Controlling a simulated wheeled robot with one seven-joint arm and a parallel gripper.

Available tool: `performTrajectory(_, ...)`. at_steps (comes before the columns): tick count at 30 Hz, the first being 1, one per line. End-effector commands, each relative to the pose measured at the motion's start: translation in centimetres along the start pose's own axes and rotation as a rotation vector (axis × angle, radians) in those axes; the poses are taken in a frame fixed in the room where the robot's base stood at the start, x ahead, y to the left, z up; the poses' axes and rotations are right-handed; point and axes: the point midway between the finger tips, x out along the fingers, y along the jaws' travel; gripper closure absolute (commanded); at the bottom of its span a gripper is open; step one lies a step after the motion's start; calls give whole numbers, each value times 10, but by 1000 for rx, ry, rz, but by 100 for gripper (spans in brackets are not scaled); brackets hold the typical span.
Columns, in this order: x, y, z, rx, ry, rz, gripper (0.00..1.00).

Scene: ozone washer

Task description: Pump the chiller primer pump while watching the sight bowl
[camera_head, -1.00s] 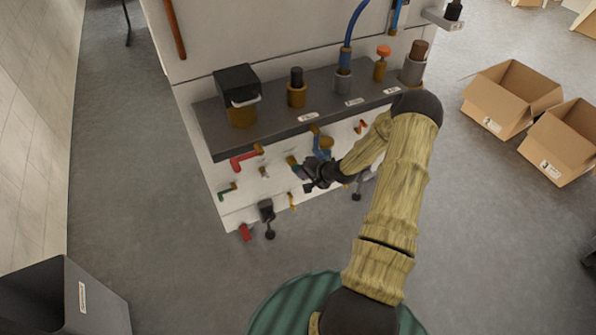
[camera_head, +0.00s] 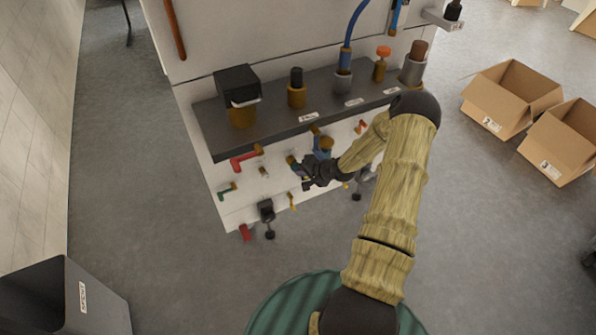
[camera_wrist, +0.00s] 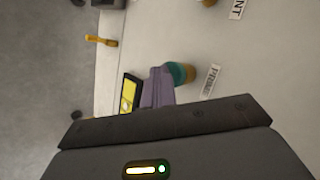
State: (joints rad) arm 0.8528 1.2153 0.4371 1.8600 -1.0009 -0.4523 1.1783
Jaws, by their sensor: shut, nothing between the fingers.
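A teal knob (camera_wrist: 176,73) on a brass stem stands out from the pale panel, beside a label (camera_wrist: 211,81) that seems to read PRIME. In the head view it seems to be the small blue-and-brass fitting (camera_head: 293,161). My gripper (camera_head: 306,172) is shut and empty close beside that fitting, low on the panel. In the wrist view its fingers (camera_wrist: 150,89) end just short of or against the knob; I cannot tell whether they touch. A larger blue-and-brass fitting (camera_head: 324,147) sits just above my gripper; I cannot tell whether it is the sight bowl.
A red lever (camera_head: 244,161) and a green handle (camera_head: 228,191) sit to the left on the panel. A dark shelf (camera_head: 272,125) with several fittings juts out above. Open cardboard boxes (camera_head: 510,97) lie right, a dark bin (camera_head: 97,297) lower left. Much grey floor is clear.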

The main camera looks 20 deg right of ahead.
Motion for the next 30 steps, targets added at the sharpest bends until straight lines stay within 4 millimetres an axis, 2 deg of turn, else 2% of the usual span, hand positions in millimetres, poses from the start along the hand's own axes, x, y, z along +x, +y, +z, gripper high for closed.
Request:
performTrajectory(23, 4, -4, -3, 0, 2, -3, 100)
performTrajectory(30, -1, -2, -1, 2, 2, -3, 100)
